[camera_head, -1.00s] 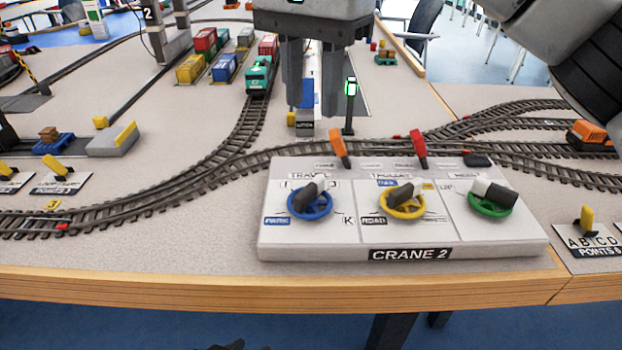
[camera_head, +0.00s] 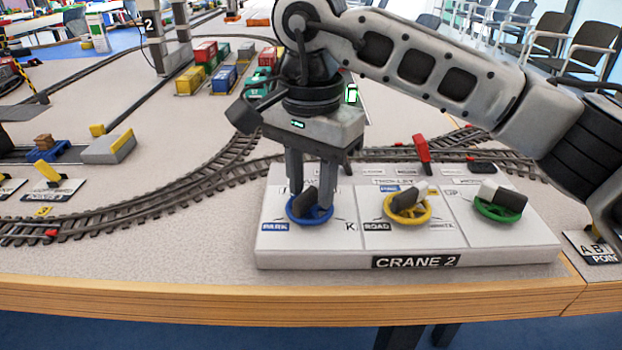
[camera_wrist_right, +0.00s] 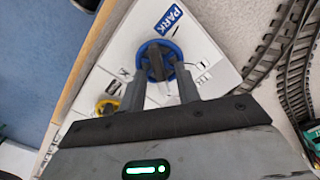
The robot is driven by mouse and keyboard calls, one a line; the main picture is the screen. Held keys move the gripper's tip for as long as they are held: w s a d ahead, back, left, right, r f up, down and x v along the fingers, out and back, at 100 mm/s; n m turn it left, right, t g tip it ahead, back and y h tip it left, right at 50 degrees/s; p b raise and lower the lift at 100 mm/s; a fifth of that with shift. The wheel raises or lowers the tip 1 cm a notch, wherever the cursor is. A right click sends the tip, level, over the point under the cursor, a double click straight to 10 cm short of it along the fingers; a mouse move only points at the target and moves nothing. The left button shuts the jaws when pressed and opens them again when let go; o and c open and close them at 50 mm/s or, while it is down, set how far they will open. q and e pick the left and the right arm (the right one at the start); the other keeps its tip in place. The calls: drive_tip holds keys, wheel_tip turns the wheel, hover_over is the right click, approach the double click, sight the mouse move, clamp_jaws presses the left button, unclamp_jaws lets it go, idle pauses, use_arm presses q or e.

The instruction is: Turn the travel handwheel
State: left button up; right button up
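The travel handwheel is the blue wheel (camera_head: 324,216) at the left of the white CRANE 2 panel (camera_head: 285,245), with a dark grip bar across it. My right gripper (camera_head: 311,198) points down at this wheel, its fingers apart with the bar between them in the head view. In the right wrist view, the blue wheel (camera_wrist_right: 148,48) is just beyond the tips of the open gripper (camera_wrist_right: 160,82). I cannot tell whether the fingers touch it. The gripper partly hides the TRAVEL label. My left gripper is not in view.
A yellow wheel (camera_head: 425,214) and a green wheel (camera_head: 490,212) sit to the right on the panel. A red lever (camera_head: 422,152) stands behind them. Model tracks (camera_head: 190,180) run behind and left of the panel. The wooden table edge (camera_head: 180,303) lies in front.

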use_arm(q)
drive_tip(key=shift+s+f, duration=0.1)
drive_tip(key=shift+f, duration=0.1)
use_arm(e)
clamp_jaws()
drive_tip(key=shift+m, duration=0.3)
drive_tip(key=shift+r+m, duration=0.1)
drive_tip(key=shift+m, duration=1.1)
drive_tip(key=m, duration=0.2)
drive_tip(key=shift+m, duration=0.4)
drive_tip(key=m, duration=0.4)
drive_tip(key=shift+s, duration=0.1)
drive_tip(key=m, duration=0.2)
drive_tip(key=shift+m, duration=1)
